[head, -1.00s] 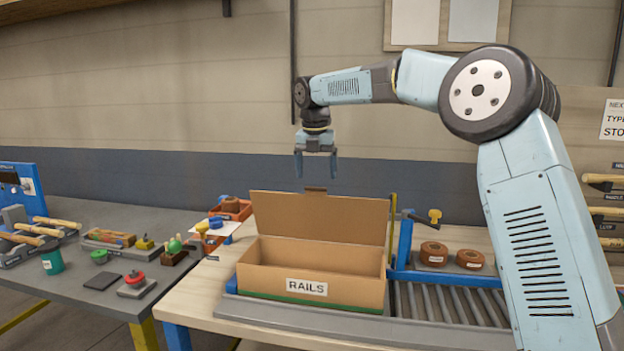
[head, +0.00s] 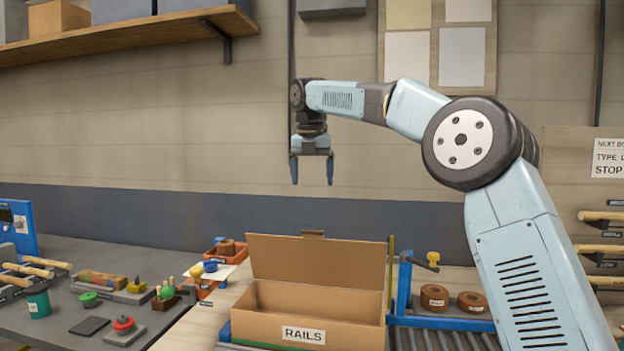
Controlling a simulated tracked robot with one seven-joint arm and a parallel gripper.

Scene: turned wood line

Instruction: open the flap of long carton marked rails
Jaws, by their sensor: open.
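My gripper (head: 311,180) hangs above the flap, pointing down, open and empty. It is clear of the carton.
The grey table (head: 60,310) on the left holds several tools. The air around my gripper is clear.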

